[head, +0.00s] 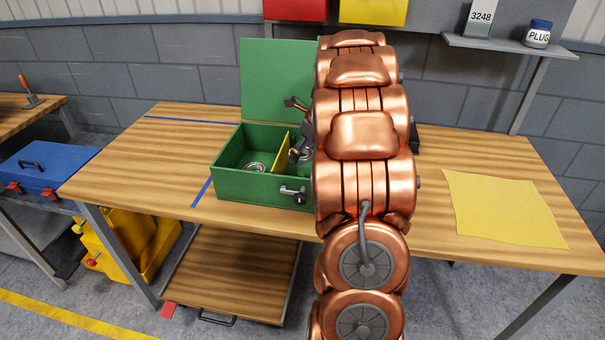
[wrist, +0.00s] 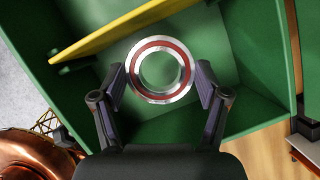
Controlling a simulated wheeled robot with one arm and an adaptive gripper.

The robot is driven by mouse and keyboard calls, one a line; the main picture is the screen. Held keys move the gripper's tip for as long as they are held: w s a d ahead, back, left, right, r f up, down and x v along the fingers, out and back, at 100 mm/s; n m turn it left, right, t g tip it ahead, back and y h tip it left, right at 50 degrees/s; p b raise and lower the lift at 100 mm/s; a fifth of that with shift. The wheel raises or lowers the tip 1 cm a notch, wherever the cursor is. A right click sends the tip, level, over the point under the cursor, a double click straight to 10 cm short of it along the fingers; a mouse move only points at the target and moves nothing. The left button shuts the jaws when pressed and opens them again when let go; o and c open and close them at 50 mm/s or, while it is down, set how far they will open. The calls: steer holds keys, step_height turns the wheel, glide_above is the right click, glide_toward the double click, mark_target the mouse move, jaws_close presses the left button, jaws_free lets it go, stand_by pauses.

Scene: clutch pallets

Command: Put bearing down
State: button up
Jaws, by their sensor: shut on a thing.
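In the wrist view my gripper (wrist: 160,80) has one finger on each side of a bearing (wrist: 160,44), a silver ring with a reddish-brown band, and is shut on it. The bearing is over the green floor of the open green box (wrist: 262,60), on the near side of the yellow divider (wrist: 125,30). Its height above the floor is hard to tell. In the head view my gripper (head: 300,152) is in the right part of the box (head: 240,187), partly hidden by my copper arm. Another metal ring (head: 255,167) lies in the left compartment.
The box stands on a wooden workbench (head: 160,150) with its green lid (head: 270,80) raised behind. A yellow sheet (head: 505,210) lies at the right of the bench. A shelf (head: 500,43) is on the wall.

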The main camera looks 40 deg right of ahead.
steer(key=shift+f+p, duration=0.6)
steer(key=shift+f, duration=3.4)
steer(key=shift+f, duration=0.1)
steer(key=o, duration=1.6)
steer(key=shift+c, duration=0.2)
